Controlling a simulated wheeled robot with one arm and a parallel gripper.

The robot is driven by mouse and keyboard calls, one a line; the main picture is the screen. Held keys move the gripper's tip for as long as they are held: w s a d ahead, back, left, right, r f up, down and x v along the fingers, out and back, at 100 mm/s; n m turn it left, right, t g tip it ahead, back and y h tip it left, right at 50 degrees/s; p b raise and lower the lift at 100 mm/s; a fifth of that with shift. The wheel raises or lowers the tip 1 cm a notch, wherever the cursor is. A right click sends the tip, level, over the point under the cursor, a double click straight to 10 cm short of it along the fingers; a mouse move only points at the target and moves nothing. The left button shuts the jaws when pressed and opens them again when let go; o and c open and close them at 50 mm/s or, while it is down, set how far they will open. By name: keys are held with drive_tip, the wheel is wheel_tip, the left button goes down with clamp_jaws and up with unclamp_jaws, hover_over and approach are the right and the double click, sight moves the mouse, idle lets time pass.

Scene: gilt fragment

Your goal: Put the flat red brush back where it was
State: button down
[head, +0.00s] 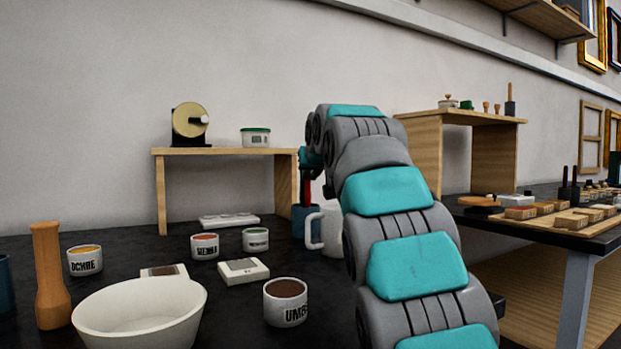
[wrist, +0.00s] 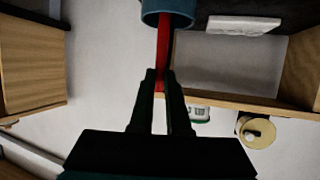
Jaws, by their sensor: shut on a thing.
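The red brush (wrist: 163,45) is in my gripper (wrist: 160,76), which is shut on its handle. In the wrist view the brush runs from the fingertips to the mouth of a blue cup (wrist: 168,6). In the head view the brush (head: 306,192) stands roughly upright, its lower end hidden at the blue cup (head: 302,224); it looks to be inside the rim. My gripper (head: 307,165) is above the cup, partly hidden by my arm. The brush's flat end is not visible.
A white mug (head: 328,232) stands right beside the blue cup. A wooden riser (head: 222,151) is behind, with a tape roll (head: 189,122) and a green-lidded tub (head: 255,138) on it. Paint pots such as the umber one (head: 286,304) and a white bowl (head: 138,316) stand in front.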

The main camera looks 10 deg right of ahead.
drive_tip(key=c, duration=0.9)
unclamp_jaws()
drive_tip(key=v, duration=1.2)
drive_tip(key=shift+r, duration=0.1)
